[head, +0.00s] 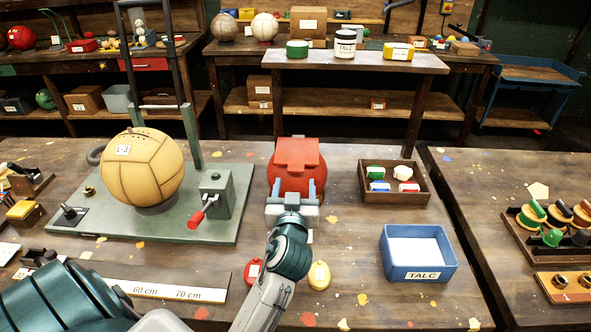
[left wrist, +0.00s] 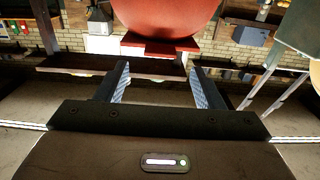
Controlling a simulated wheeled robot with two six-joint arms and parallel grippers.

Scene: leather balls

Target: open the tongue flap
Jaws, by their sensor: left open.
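A red ball (head: 297,184) sits on the table in the middle of the head view. A flat red tongue flap (head: 297,150) lies over its top and front. My left gripper (head: 292,188) is just in front of the ball with its jaws open and pointing at it. In the left wrist view the red ball (left wrist: 165,20) fills the top, with a darker red flat edge (left wrist: 152,50) below it. The open jaws (left wrist: 160,78) have nothing visible between them. Whether a fingertip touches the ball or flap cannot be told. My right gripper is not in view.
A tan ball (head: 142,180) labelled L-3 rests on a green stand (head: 110,222) with a red-handled crank, left of the gripper. To the right are a wooden tray (head: 425,197) of small items and a blue TALC box (head: 418,268). Red and yellow tags lie near my arm.

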